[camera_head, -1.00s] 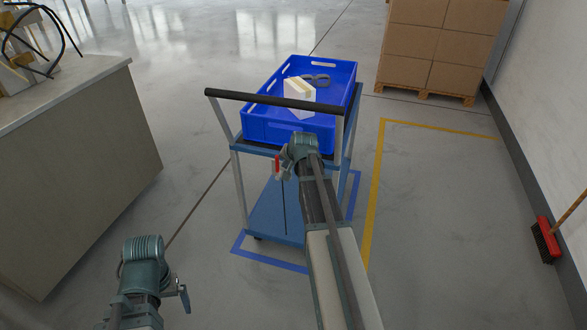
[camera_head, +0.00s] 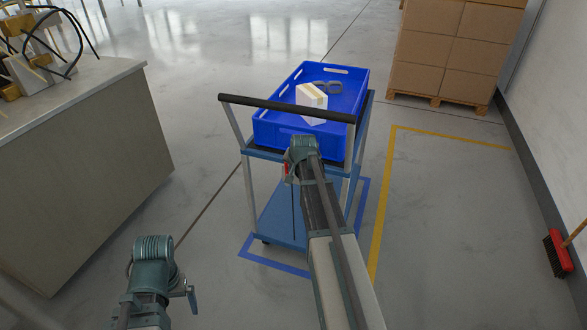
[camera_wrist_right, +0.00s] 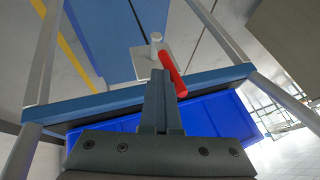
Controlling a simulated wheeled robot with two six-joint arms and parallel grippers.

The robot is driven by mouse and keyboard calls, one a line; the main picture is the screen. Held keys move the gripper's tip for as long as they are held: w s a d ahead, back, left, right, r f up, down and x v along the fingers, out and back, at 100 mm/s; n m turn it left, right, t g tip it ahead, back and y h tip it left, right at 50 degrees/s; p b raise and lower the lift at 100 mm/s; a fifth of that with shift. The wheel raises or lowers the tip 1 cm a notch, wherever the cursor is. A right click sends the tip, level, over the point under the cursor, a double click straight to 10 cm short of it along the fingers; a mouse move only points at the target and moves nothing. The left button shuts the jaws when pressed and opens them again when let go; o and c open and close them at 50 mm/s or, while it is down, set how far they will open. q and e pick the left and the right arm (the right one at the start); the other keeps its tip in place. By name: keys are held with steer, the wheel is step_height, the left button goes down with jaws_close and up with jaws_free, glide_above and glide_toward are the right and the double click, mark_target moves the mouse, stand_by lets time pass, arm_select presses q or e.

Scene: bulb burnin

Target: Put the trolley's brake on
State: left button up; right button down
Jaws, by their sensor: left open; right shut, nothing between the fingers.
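The trolley (camera_head: 282,218) has a dark push bar and blue shelves. Its red brake lever (camera_wrist_right: 172,74) tilts from a pale plate and pivot beneath the upper shelf's edge in the right wrist view. A sliver of red also shows beside my right wrist in the head view. My right gripper (camera_wrist_right: 159,78) is shut and empty, its fingertips close beside the lever; I cannot tell whether they touch it. In the head view its fingers are hidden behind the wrist. My left gripper (camera_head: 188,291) is open and empty, low at the left, away from the trolley.
A blue crate (camera_head: 266,127) on the trolley holds a white box (camera_head: 311,103) and a dark object. A cabinet (camera_head: 85,165) stands left, stacked cartons (camera_head: 445,45) at back right, a red broom (camera_head: 557,253) by the wall. Blue floor tape lies around the trolley; floor beside it is clear.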

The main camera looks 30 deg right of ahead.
arm_select(q)
step_height(320, 180, down, 7)
steer(key=b, duration=0.7)
arm_select(e)
steer(key=w+a+f+n+g+h, duration=0.2)
steer(key=w+a+f+g+h, duration=0.4)
steer(key=w+a, duration=0.1)
steer(key=shift+w+a+g, duration=0.2)
steer(key=shift+w+g, duration=0.2)
steer(key=shift+w, duration=0.3)
arm_select(q)
steer(key=shift+s+a+f+b, duration=0.1)
steer(key=shift+f+b, duration=0.1)
steer(key=shift+b, duration=0.25)
arm_select(e)
steer(key=shift+a+f, duration=0.1)
steer(key=shift+s, duration=0.1)
